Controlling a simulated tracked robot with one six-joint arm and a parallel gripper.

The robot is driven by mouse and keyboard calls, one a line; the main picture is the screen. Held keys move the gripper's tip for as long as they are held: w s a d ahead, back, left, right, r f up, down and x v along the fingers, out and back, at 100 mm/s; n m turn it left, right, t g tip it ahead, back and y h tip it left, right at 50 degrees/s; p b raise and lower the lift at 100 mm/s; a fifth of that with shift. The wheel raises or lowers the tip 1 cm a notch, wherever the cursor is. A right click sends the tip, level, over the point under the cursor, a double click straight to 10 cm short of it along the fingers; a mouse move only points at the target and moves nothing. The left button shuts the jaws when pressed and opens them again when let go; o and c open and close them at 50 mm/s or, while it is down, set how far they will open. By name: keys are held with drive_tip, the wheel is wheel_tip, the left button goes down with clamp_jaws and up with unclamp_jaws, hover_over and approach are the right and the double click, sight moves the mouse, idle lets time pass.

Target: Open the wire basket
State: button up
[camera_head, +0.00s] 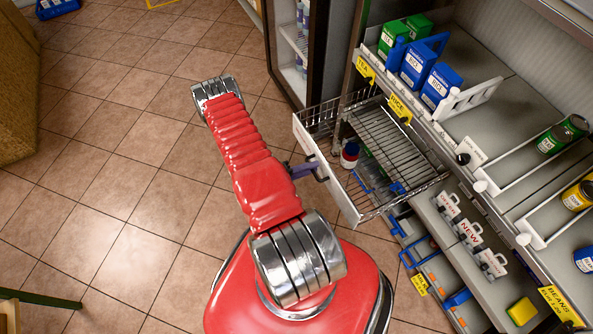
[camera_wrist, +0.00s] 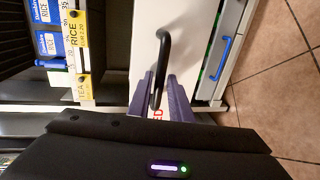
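The wire basket (camera_head: 400,150) is a silver wire drawer that stands well out from the shelf unit in the head view. Its white front panel (camera_head: 326,168) faces my arm; the panel also shows in the wrist view (camera_wrist: 192,40). A black bar handle (camera_wrist: 164,45) stands out from the panel. My gripper (camera_wrist: 161,82) has two purple fingers, one on each side of the handle, with some gap visible. The fingers look open around it. In the head view my gripper (camera_head: 303,171) is at the handle, partly hidden by my red arm.
A jar with a red body (camera_head: 349,155) shows in or beneath the basket. Blue boxes (camera_head: 425,65) and green boxes (camera_head: 393,38) stand on the shelf above. A glass-doored cooler (camera_head: 293,45) is behind the basket. The tiled floor (camera_head: 130,150) to the left is clear.

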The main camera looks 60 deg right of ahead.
drive_tip(key=v, duration=1.3)
drive_tip(key=shift+a, duration=0.25)
drive_tip(key=shift+w, duration=0.1)
idle(0.3)
